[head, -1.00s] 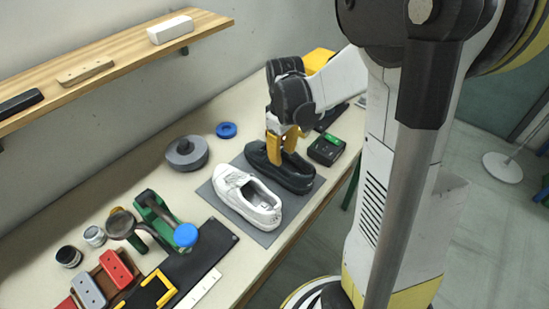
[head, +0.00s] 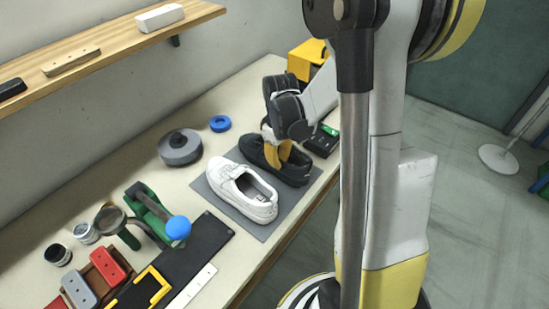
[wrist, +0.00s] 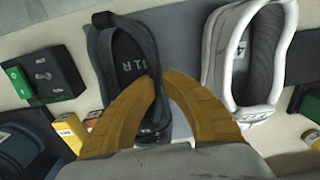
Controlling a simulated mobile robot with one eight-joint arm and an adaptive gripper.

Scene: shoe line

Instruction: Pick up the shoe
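The black shoe (head: 289,172) lies on a grey mat (head: 264,235), beside a white shoe (head: 236,191). My gripper (wrist: 161,76) is at the black shoe. In the wrist view, its yellow fingers come close together with the side wall of the black shoe (wrist: 122,45) between them. One finger is over the shoe's opening and the other is outside, so it looks shut on that wall. The fingers hide part of the collar. The white shoe (wrist: 222,50) stands to the right in the wrist view, apart from the fingers. The black shoe shows no clear lift from the mat.
A black box with a green switch (wrist: 50,74) is close beside the black shoe. A grey round object (head: 180,147) and a blue ring (head: 220,123) lie behind the mat. A green tool with a blue knob (head: 178,228) stands to the left. A wooden shelf (head: 110,48) hangs above.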

